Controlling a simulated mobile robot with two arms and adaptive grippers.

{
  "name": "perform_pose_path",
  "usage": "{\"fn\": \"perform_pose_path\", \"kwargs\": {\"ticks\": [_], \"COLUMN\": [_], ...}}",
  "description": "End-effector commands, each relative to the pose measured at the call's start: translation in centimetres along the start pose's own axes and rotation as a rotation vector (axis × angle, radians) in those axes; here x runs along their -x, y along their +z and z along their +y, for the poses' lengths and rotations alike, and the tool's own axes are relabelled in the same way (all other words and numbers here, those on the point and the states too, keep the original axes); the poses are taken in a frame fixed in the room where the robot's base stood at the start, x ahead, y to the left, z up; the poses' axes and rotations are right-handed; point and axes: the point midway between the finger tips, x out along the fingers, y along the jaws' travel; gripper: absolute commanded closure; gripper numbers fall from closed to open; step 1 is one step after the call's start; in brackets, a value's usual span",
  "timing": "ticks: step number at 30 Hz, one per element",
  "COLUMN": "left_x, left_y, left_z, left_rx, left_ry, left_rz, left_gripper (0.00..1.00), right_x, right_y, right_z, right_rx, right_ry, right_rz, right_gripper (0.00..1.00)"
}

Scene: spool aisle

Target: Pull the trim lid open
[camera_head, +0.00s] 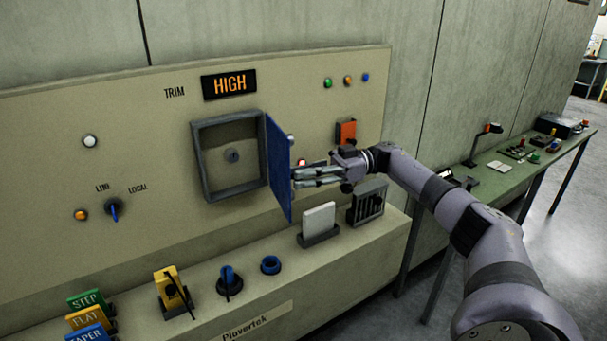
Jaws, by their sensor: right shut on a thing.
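The trim lid (279,165) is a blue panel on the right side of a grey square frame (200,160) under the TRIM label. It stands swung out from the panel, seen nearly edge-on. The recess behind it is uncovered and shows a small round grey knob (232,156). My right gripper (297,177) reaches in from the right and is shut at the lid's right side. The exact contact is hidden behind the lid. My left gripper is not in view.
The beige panel (140,130) carries a HIGH display (229,84), a LINE/LOCAL switch (114,208) and an orange-red switch (346,132). A green bench (500,180) stands at the right.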

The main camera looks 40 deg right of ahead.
Motion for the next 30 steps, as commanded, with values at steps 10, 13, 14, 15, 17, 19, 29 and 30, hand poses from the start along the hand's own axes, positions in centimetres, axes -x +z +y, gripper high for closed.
{"fn": "perform_pose_path", "kwargs": {"ticks": [10, 13, 14, 15, 17, 19, 29, 30], "left_x": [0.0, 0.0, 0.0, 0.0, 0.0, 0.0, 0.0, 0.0], "left_y": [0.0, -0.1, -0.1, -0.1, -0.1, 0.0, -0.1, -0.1], "left_z": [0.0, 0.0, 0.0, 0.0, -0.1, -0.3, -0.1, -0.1], "left_rx": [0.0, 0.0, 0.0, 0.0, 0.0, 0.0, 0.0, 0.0], "left_ry": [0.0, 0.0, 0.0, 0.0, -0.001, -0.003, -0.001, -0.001], "left_rz": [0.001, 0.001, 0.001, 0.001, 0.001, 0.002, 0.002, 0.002], "left_gripper": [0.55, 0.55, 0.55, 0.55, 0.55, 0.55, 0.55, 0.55], "right_x": [0.0, 0.0, 0.0, 0.0, 0.0, 0.2, 4.7, 5.2], "right_y": [-0.1, -0.1, -0.1, -0.1, 0.0, -0.1, -0.1, -0.1], "right_z": [0.0, 0.0, 0.0, 0.0, 0.0, 0.0, 0.1, 0.1], "right_rx": [0.002, 0.001, 0.001, 0.001, 0.001, 0.001, 0.002, 0.002], "right_ry": [0.0, 0.0, 0.0, 0.0, 0.0, 0.002, 0.004, 0.003], "right_rz": [0.001, 0.001, 0.001, 0.001, 0.001, 0.001, 0.003, 0.003], "right_gripper": [0.57, 0.57, 0.57, 0.57, 0.57, 0.57, 0.57, 0.57]}}
